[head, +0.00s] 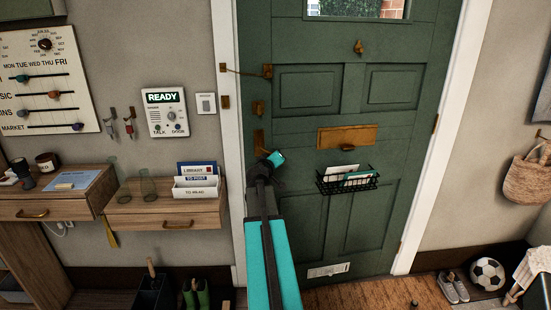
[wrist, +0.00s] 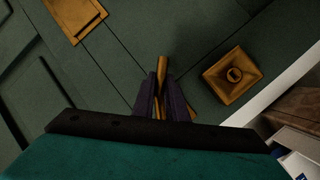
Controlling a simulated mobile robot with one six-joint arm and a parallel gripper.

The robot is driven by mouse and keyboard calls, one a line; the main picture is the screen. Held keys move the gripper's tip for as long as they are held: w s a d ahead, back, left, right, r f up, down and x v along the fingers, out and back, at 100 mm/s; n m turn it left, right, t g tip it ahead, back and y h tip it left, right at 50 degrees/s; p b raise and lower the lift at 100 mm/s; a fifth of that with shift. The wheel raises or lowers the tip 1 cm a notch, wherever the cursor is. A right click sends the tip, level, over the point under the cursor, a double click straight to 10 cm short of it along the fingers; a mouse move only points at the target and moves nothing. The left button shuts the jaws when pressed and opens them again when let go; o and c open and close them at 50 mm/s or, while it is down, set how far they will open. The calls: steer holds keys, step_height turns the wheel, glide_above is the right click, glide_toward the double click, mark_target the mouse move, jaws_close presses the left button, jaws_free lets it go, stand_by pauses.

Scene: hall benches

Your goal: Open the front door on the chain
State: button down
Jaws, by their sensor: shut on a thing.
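The green front door (head: 350,100) stands in its white frame and looks closed or nearly so. A thin chain (head: 243,72) runs from a brass plate on the left frame to a brass fitting (head: 267,71) on the door. My gripper (head: 264,162) is at the door's left side, by the tall brass handle plate (head: 259,138). In the wrist view my gripper (wrist: 162,97) is shut on the brass door handle (wrist: 162,66), whose tip shows between the fingers. My arm hides most of the handle in the head view.
A wire basket with letters (head: 347,181) hangs on the door below the brass letter plate (head: 347,136). Left of the frame is a wooden shelf (head: 165,215) with a letter rack.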

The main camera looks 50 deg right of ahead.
steer(key=shift+w+a+r, duration=0.1)
steer(key=shift+w+r, duration=0.05)
steer(key=c, duration=1.8)
jaws_free()
steer(key=shift+o, duration=0.2)
steer(key=b+v, duration=0.3)
steer(key=v, duration=0.8)
steer(key=shift+a+b, duration=0.25)
steer(key=shift+b, duration=0.15)
steer(key=shift+a, duration=0.1)
